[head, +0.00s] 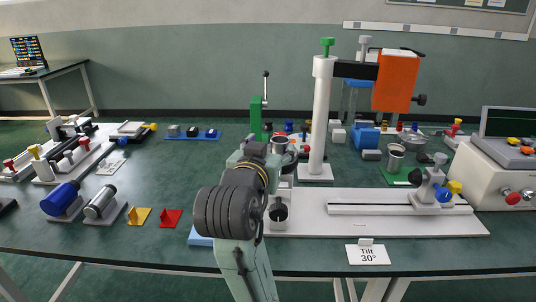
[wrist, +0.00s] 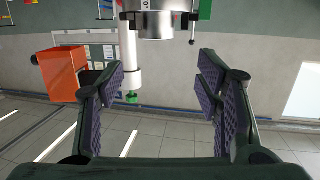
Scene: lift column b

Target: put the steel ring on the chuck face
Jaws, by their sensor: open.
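My gripper (wrist: 162,72) is open, with nothing between its two padded fingers in the wrist view. In the head view my gripper (head: 284,152) is partly hidden behind my own wrist. A bright steel round part (wrist: 160,20) with dark marks is at the top edge of the wrist view, beyond the fingertips and cut off by the frame. It also shows as a grey cylinder (head: 280,141) just behind my gripper. I cannot tell whether it is the ring, the chuck or both. Another hollow steel cylinder (head: 396,155) stands on a green pad at the right.
A white column (head: 318,115) with a green knob and an orange block (head: 396,82) stands close behind my gripper. A green post (head: 256,118) with a lever is to its left. A white rail base (head: 400,222) lies in front, with a "Tilt 30°" card (head: 367,255).

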